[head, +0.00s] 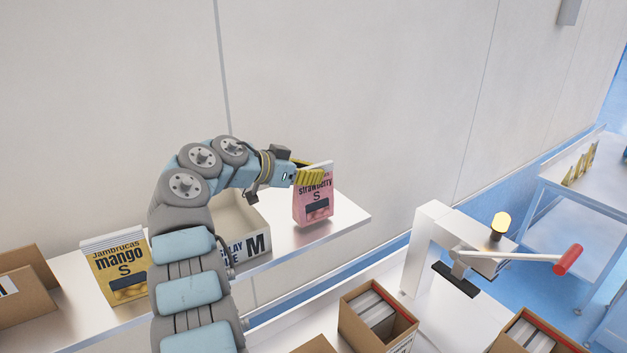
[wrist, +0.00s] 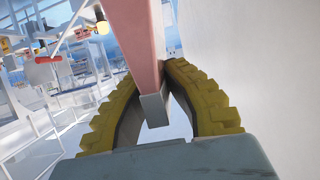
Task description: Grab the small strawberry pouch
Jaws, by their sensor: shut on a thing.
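The small strawberry pouch (head: 313,204) is pink with a pale top, a dark label and the letter S. It stands upright over the right end of the shelf in the head view. My gripper (head: 310,174) is shut on its upper part, with yellow ribbed fingers. In the wrist view the pink pouch (wrist: 146,42) runs between the two yellow fingers (wrist: 153,105), which press on it from both sides. I cannot tell whether the pouch's bottom touches the shelf.
A beige display box marked M (head: 257,243) stands on the shelf (head: 345,216) left of the pouch. Yellow mango pouches (head: 118,270) stand further left. A press with a red-handled lever (head: 567,260) and open cartons (head: 352,310) sit below right. A wall rises behind.

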